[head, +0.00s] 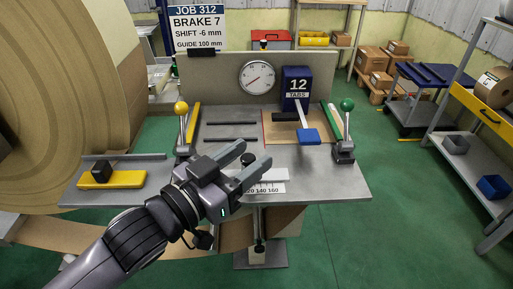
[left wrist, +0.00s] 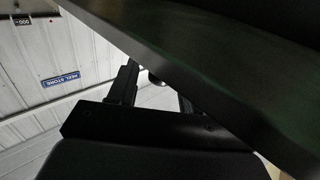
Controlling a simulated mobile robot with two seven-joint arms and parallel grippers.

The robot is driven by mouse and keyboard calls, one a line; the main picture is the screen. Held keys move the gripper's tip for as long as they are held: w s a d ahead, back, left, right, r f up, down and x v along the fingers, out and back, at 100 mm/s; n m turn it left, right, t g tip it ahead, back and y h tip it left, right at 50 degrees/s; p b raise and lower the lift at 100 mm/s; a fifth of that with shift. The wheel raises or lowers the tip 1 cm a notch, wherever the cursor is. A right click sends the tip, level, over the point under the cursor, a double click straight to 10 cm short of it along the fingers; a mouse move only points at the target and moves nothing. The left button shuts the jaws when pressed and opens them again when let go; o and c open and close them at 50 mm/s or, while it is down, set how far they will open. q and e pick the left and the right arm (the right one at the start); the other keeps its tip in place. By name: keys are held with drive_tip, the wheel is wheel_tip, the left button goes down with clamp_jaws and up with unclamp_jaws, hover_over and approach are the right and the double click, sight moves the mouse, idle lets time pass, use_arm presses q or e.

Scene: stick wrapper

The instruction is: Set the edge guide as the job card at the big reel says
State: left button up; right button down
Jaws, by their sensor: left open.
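The job card (head: 198,27) stands at the back left, by the big reel (head: 60,90). It reads JOB 312, BRAKE 7, SHIFT -6 mm, GUIDE 100 mm. A white scale strip (head: 272,188) at the bench's front edge shows 140 and 160; its left part is hidden behind my left gripper (head: 245,162).
The bench (head: 325,185) carries a yellow-knobbed lever (head: 182,110), a green-knobbed lever (head: 346,108), a round dial (head: 257,78) and a blue box marked 12 TABS (head: 297,85).

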use_arm(q)
drive_tip(key=shift+x, duration=1.3)
clamp_jaws()
drive_tip(key=shift+a+r+p, duration=0.1)
drive_tip(key=shift+a+p, duration=0.3)
drive_tip(key=shift+p, duration=0.05)
drive_tip(key=shift+a+p, duration=0.35)
drive_tip(key=shift+a, duration=0.3)
unclamp_jaws()
drive_tip(key=shift+b+v, duration=0.45)
drive_tip(key=shift+v, duration=3.15)
